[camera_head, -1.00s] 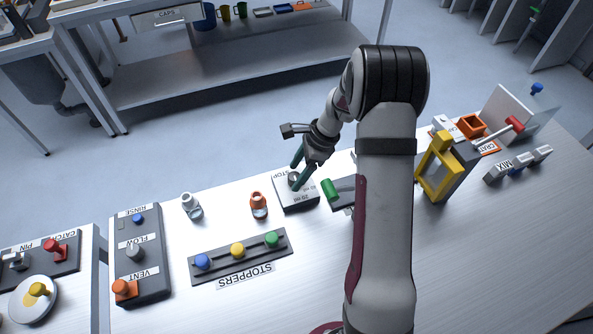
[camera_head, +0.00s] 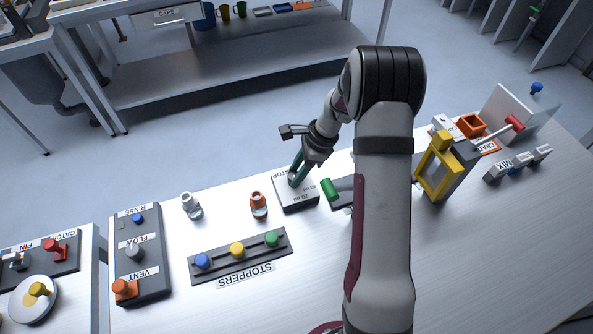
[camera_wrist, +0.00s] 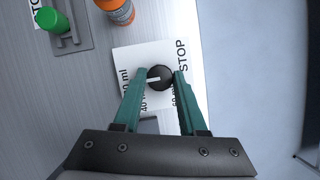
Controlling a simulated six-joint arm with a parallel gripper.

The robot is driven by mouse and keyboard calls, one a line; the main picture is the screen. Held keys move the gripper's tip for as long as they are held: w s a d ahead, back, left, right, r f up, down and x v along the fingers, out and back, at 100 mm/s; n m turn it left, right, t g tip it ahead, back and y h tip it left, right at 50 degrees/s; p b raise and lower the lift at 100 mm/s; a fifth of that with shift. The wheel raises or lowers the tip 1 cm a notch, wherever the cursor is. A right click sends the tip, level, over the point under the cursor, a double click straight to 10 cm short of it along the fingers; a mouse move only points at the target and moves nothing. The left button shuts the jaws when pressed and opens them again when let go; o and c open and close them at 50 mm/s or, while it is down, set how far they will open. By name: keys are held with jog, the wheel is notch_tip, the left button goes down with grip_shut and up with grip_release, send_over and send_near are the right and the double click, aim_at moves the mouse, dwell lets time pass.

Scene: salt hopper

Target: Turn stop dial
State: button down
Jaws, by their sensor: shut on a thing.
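The stop dial (camera_wrist: 160,77) is a dark round knob with a white pointer line, on a white plate (camera_wrist: 128,60) lettered STOP with ml marks. In the head view the plate (camera_head: 306,203) lies near the table's far edge. My gripper (camera_wrist: 160,79) has its two green fingers on either side of the knob, shut on it. In the head view my gripper (camera_head: 293,182) comes down onto the plate from above and hides most of the knob. The pointer lies toward the ml marks; its exact mark cannot be read.
An orange-capped bottle (camera_head: 258,204) stands left of the plate, and a green-handled device (camera_head: 329,189) stands close on its right. The stoppers rack (camera_head: 238,255) lies in front. A yellow frame (camera_head: 437,167) stands farther right. Bare table lies at the front right.

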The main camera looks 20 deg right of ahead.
jog(key=n+g, duration=0.1)
jog(key=n, duration=0.1)
jog(key=n+g, duration=0.1)
jog(key=n, duration=0.2)
jog(key=shift+w+n, duration=0.2)
jog(key=shift+n, duration=0.1)
jog(key=n+g, duration=0.1)
jog(key=n, duration=0.1)
jog(key=n+g, duration=0.1)
jog(key=n, duration=0.2)
jog(key=shift+w+a+n+h, duration=0.1)
jog(key=shift+a+n+h, duration=0.05)
jog(key=shift+n+h, duration=0.2)
jog(key=shift+n, duration=0.25)
jog(key=shift+c, duration=2.3)
grip_release()
